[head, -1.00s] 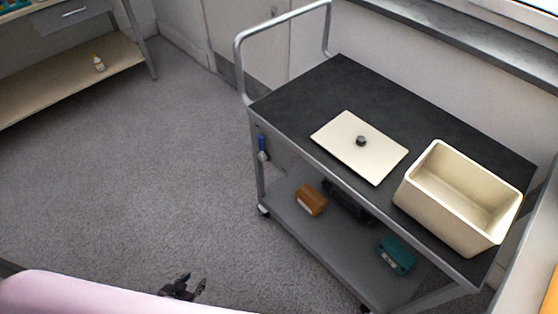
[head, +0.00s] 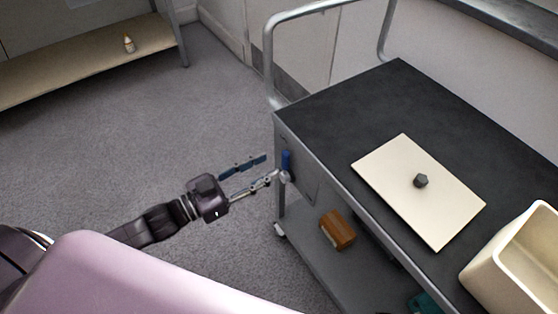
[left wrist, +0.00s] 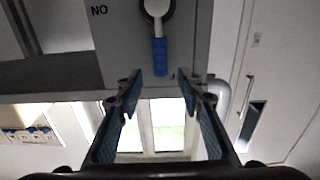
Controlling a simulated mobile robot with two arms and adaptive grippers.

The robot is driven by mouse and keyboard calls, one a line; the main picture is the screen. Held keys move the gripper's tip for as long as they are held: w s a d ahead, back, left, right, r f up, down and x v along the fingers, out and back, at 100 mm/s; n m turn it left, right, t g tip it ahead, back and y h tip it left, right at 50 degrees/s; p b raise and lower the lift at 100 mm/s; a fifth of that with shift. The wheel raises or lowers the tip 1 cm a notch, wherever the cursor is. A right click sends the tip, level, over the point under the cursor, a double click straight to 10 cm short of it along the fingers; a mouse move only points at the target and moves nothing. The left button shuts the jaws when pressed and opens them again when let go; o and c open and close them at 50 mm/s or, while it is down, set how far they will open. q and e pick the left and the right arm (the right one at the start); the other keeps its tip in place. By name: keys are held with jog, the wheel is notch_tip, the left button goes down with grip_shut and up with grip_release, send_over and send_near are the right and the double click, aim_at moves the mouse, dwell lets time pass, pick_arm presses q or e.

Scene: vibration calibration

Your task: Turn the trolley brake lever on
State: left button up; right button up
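The trolley brake lever (head: 286,161) has a blue handle and a pale pivot on the end panel of the grey trolley (head: 310,180). Its handle points up in the head view. The left wrist view, which looks upside down, shows the blue handle (left wrist: 159,55) hanging straight below its round hub, with the letters "NO" to the left. My left gripper (head: 271,166) is open, its fingers reaching toward the lever. In the left wrist view the gripper (left wrist: 161,88) has its fingertips apart on either side of the handle's end line, with nothing between them. My right gripper is not in view.
On the trolley's black top lie a cream lid (head: 395,190) with a dark knob and a cream bin (head: 490,275). A brown box (head: 337,230) sits on the lower shelf. A bench shelf with a small bottle (head: 129,43) stands back left. The floor left of the trolley is clear.

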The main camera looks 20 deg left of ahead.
aim_at(283, 158)
pick_arm(q)
jog(key=x, duration=0.4)
jog(key=shift+w+d, duration=0.25)
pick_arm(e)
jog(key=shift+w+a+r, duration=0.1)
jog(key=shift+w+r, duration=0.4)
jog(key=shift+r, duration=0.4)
pick_arm(q)
grip_shut()
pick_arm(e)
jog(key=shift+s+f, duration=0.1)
